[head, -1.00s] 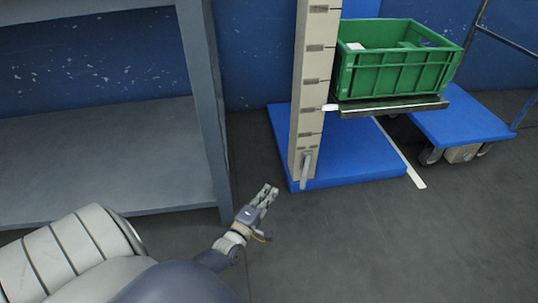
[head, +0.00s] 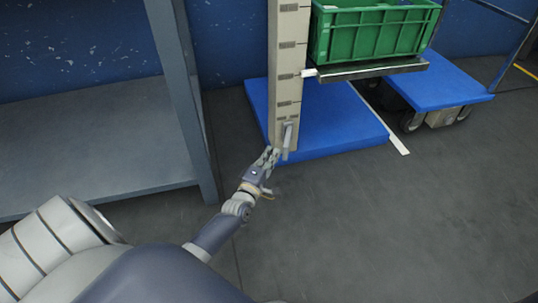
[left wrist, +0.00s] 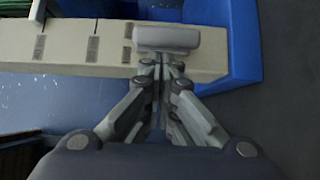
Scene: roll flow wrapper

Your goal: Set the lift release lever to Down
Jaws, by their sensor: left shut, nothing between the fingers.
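The lift release lever (head: 287,139) is a small grey handle low on the front of the beige lift mast (head: 290,60). It hangs downward in the head view. In the left wrist view the lever (left wrist: 167,38) lies across the picture just beyond my fingertips. My left gripper (head: 272,150) is shut and empty, its fingertips beside the lever at the foot of the mast. In the left wrist view the fingertips (left wrist: 162,62) are close together at the lever's edge; I cannot tell whether they touch it. My right gripper is not in view.
A green crate (head: 370,32) sits on the lift's dark platform (head: 372,68), above the blue base (head: 335,125). A blue trolley (head: 440,85) stands to the right. A grey shelf (head: 90,145) stands to the left. The floor in front is clear.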

